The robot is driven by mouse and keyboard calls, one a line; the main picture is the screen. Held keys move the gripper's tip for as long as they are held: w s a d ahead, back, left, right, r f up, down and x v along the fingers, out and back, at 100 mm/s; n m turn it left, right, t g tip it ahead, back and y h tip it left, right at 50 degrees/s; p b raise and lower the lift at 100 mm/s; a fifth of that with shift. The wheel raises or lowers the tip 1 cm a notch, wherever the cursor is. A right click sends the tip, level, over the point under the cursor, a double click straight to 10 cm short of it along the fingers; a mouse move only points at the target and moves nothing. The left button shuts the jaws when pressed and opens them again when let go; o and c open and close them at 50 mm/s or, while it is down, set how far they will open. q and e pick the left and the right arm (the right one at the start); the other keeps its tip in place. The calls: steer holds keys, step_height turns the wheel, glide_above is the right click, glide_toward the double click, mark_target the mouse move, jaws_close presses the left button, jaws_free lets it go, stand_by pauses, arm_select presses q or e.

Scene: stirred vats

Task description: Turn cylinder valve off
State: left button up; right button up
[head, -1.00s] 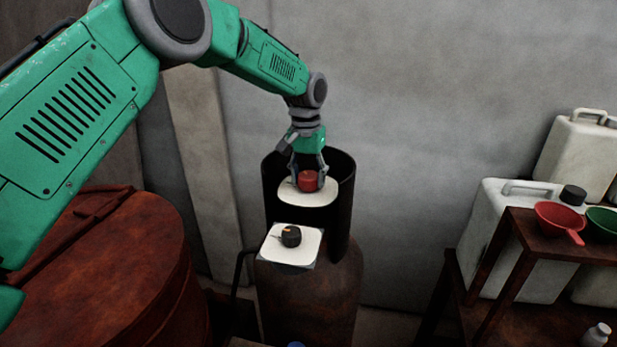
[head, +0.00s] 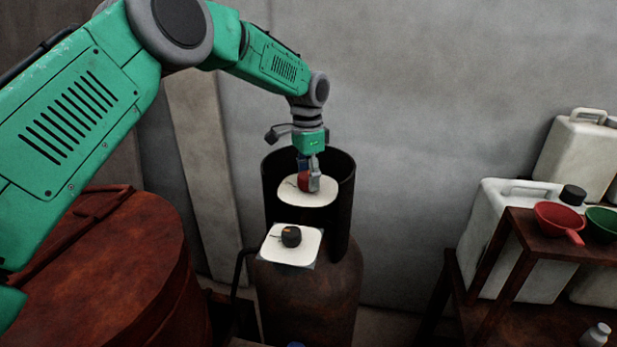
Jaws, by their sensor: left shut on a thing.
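The gas cylinder (head: 310,300) is a rusty brown tank with a dark open collar (head: 341,215) around its top. Inside the collar a red valve knob (head: 303,180) sits on a round white plate (head: 308,197). My left gripper (head: 308,182) points down from above and is shut on the red knob, hiding part of it. A black knob (head: 291,236) with a small orange mark sits on a square white plate (head: 292,254) in front of the collar. My right gripper is not in view.
A large rusty drum (head: 110,270) stands at the left. At the right a brown stand (head: 545,240) holds a red funnel (head: 559,219) and a green bowl-like item (head: 602,222), with white jerrycans (head: 500,215) beside it. A grey wall is close behind the cylinder.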

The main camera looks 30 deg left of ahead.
arm_select(q)
steer(key=shift+f+m, duration=0.1)
steer(key=shift+m, duration=0.3)
steer(key=o, duration=1.2)
steer(key=shift+w, duration=0.1)
steer(key=shift+c, duration=0.2)
steer(key=shift+w+f, duration=0.1)
steer(key=shift+w, duration=0.1)
step_height(320, 180, up, 12)
steer(key=shift+w+a, duration=0.2)
steer(key=shift+w, duration=0.05)
steer(key=shift+f, duration=0.1)
